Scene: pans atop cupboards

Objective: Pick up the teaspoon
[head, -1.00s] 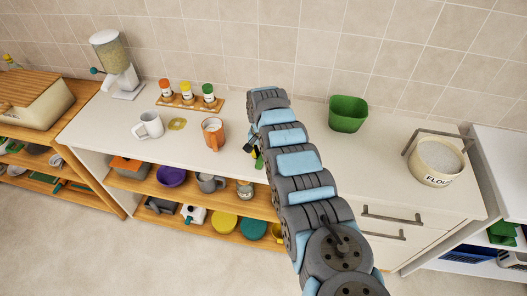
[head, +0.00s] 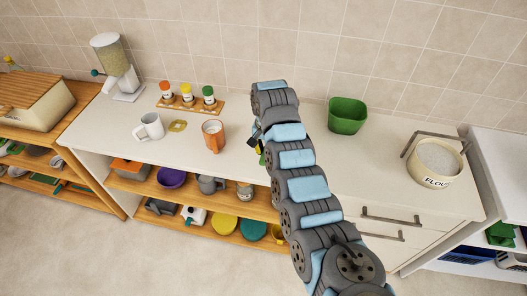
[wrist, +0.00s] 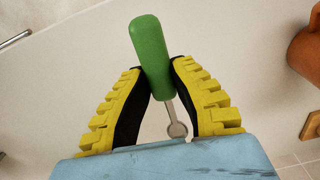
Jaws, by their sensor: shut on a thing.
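The teaspoon has a green handle (wrist: 150,45) and a small grey metal bowl (wrist: 177,129). My gripper (wrist: 158,70) is shut on its handle, with a yellow and black finger on each side. In the wrist view the handle end points up the picture, past the fingertips, and the bowl lies between the fingers near the palm. In the head view my arm hides most of the gripper (head: 257,142); a small bit of the green handle (head: 262,159) shows below it. The height of the spoon above the white counter (head: 110,125) is hard to tell.
An orange mug (head: 213,136) and a white mug (head: 149,127) stand left of my gripper. Spice jars (head: 187,96) sit behind them. A green container (head: 347,116) and a flour pot (head: 435,165) stand to the right. Open shelves (head: 140,183) lie below the counter.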

